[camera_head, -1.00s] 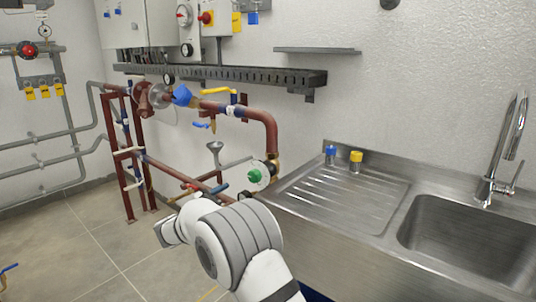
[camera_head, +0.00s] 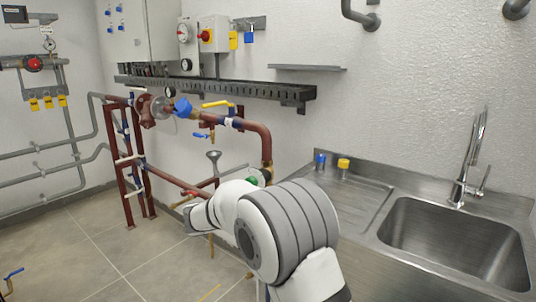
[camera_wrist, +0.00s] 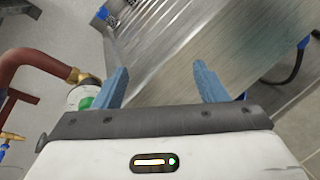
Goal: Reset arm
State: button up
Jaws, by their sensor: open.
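In the wrist view my gripper (camera_wrist: 160,85) is open, its two blue-grey fingers apart with nothing between them. The steel side of the sink unit (camera_wrist: 190,60) lies beyond the fingers. A green-centred valve (camera_wrist: 88,98) on the red pipe shows just left of the left finger; I cannot tell the exact gap. In the head view my white and grey arm is raised in front of the sink's left end and hides the gripper. The same green valve (camera_head: 252,181) is partly hidden behind my arm.
The sink unit (camera_head: 385,222) stands on the right, with a blue-capped (camera_head: 320,160) and a yellow-capped (camera_head: 343,167) item at its back. Red pipework (camera_head: 262,150) with a yellow-handled valve (camera_head: 217,104) runs along the wall. The tiled floor (camera_head: 85,250) at left is mostly clear.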

jog(key=s+d+r+m+g+y+p, duration=0.2)
jog(key=s+d+r+m+g+p, duration=0.15)
jog(key=s+d, duration=0.45)
jog(key=s+d+r+m+g+y+p, duration=0.25)
jog(key=s+d+r+m+p, duration=0.2)
jog(key=s+d, duration=0.25)
jog(key=s+r+m+y+p, duration=0.2)
jog(key=s+m+y+p, duration=0.1)
jog(key=s, duration=0.7)
jog(key=s+d+r+m+g+y+p, duration=0.1)
jog(key=s+r+m+y+p, duration=0.1)
jog(key=s+m+y+p, duration=0.2)
jog(key=s+m+p, duration=0.1)
jog(key=s+m, duration=0.2)
jog(key=s, duration=0.4)
jog(key=shift+r+m, duration=0.4)
jog(key=shift+c, duration=0.5)
